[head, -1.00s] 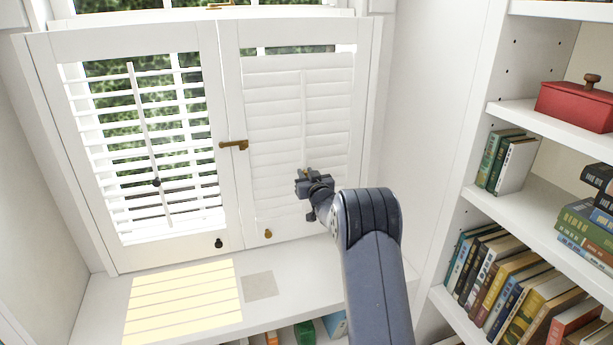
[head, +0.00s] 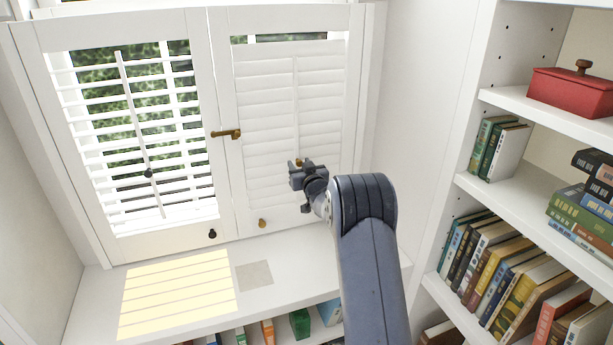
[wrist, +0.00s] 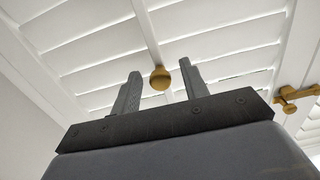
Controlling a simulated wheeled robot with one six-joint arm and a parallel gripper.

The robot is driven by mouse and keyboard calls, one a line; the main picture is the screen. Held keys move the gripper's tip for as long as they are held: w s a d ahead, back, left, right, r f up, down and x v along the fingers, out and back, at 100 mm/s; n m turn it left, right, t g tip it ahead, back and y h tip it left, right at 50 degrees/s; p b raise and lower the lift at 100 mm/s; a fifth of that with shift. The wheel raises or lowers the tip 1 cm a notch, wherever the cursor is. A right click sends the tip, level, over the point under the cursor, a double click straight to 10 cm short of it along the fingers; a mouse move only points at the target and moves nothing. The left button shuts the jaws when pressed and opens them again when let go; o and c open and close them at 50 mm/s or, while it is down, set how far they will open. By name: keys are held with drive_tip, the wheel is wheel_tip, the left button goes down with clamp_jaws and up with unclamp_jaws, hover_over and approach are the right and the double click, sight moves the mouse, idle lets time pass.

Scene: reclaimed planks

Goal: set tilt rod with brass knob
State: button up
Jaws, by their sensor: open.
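The right shutter panel's white tilt rod (head: 296,105) runs down the middle of its slats, which lie nearly closed. Its brass knob (head: 298,161) shows just above my gripper (head: 301,172). In the wrist view the brass knob (wrist: 160,77) hangs at the rod's lower end (wrist: 146,30). It appears between the two fingers of my open gripper (wrist: 159,69), with a gap on each side. I cannot tell how deep between the fingers it sits. The left panel's tilt rod (head: 133,110) carries a black knob (head: 149,173), and its slats are open.
A brass latch (head: 227,133) sits where the panels meet. A small brass knob (head: 262,223) and a black knob (head: 212,234) are on the bottom rails. The sill (head: 190,320) is clear. A bookcase (head: 530,185) with books and a red box (head: 572,92) stands right.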

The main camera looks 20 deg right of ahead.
drive_tip(key=s+b, duration=0.2)
drive_tip(key=s, duration=0.8)
drive_tip(key=shift+d, duration=0.25)
drive_tip(key=shift+w, duration=0.15)
drive_tip(key=w+p, duration=0.1)
drive_tip(key=w, duration=0.6)
drive_tip(key=w+p, duration=0.1)
drive_tip(key=w, duration=0.2)
drive_tip(key=shift+w+a+r+p, duration=0.1)
drive_tip(key=shift+w+a+p, duration=0.15)
drive_tip(key=shift+w+p, duration=0.1)
drive_tip(key=shift+s, duration=0.1)
